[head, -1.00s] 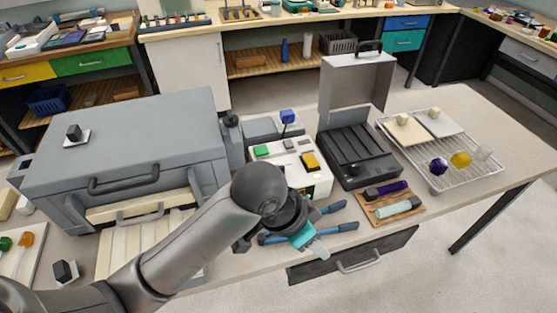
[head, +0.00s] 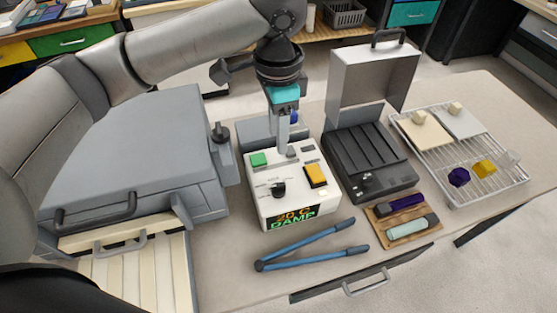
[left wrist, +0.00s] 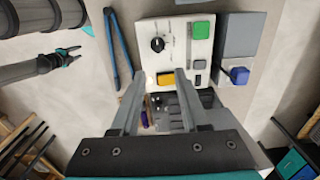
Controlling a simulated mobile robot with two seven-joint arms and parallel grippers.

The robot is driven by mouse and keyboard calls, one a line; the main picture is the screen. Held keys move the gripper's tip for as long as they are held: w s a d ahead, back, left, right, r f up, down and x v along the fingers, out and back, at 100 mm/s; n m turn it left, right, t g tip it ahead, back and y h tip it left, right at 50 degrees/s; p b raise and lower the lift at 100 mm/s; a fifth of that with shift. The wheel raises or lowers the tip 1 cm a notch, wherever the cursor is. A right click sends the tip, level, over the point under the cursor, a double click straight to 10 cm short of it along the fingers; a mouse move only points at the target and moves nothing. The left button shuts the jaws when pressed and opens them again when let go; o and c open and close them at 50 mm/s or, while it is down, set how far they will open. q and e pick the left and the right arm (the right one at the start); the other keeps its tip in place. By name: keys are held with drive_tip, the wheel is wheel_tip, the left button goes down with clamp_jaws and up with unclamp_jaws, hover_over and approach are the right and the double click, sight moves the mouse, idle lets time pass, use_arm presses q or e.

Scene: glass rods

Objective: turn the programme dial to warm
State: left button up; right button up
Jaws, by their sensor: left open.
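The programme dial (head: 279,188) is a round black knob on the front of a white control box (head: 258,210). It also shows in the left wrist view (left wrist: 157,44). The lit display (head: 297,217) below it reads "20 G" and "DAMP". My left gripper (head: 287,152) points down over the back part of the box, behind the dial and apart from it. In the left wrist view its two fingers (left wrist: 158,82) are spread with nothing between them. A dark arm end with teal, apparently my right gripper (left wrist: 68,52), shows small at the left of that view; its jaws are unclear.
A green button (head: 258,160) and a yellow rocker (head: 316,175) flank the dial. Blue-handled tongs (head: 310,243) lie in front of the box. A large grey press (head: 130,150) stands left; a black slotted case (head: 368,155) and wire rack (head: 470,185) stand right.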

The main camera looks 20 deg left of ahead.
use_arm(q)
approach(278, 185)
wheel_tip(278, 185, down, 8)
drive_tip(key=shift+r+b, duration=0.25)
drive_tip(key=shift+b, duration=0.6)
drive_tip(key=shift+f, duration=0.45)
use_arm(e)
drive_tip(key=s+f, duration=0.2)
drive_tip(key=shift+s+d, duration=0.2)
drive_tip(key=shift+s, duration=0.2)
use_arm(q)
clamp_jaws()
use_arm(e)
drive_tip(key=shift+s+g, duration=0.25)
drive_tip(key=shift+g, duration=0.05)
